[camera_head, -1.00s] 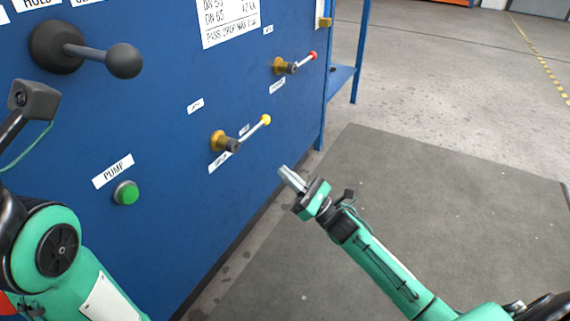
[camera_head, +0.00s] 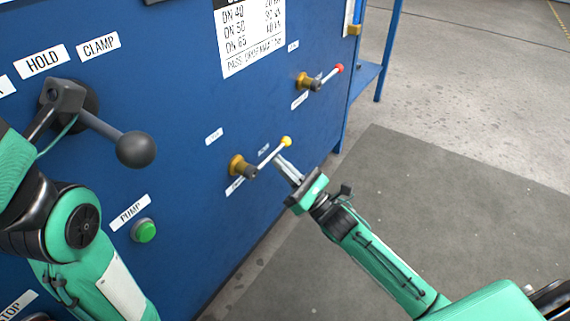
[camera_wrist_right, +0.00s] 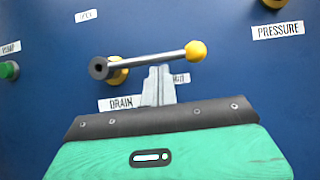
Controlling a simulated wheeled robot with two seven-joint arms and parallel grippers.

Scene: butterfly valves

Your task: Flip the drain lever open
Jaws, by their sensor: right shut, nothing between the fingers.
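The drain lever is a metal rod with a yellow knob (camera_head: 285,141) on a brass valve stem (camera_head: 240,166) on the blue panel. In the right wrist view the rod (camera_wrist_right: 150,60) runs almost level, tilted slightly up to its yellow knob (camera_wrist_right: 195,51) at right, with the DRAIN label (camera_wrist_right: 121,103) below. My right gripper (camera_head: 279,160) is shut and empty. Its fingertips (camera_wrist_right: 158,68) are just below the middle of the rod; I cannot tell whether they touch it. My left gripper is not in view, only parts of my left arm.
A red-knobbed lever (camera_head: 338,69) sits up and right of the drain lever. A large black ball-ended lever (camera_head: 135,149) and a green pump button (camera_head: 145,231) are at left. The blue panel (camera_head: 200,80) stands close ahead. Open floor with a grey mat (camera_head: 440,200) lies right.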

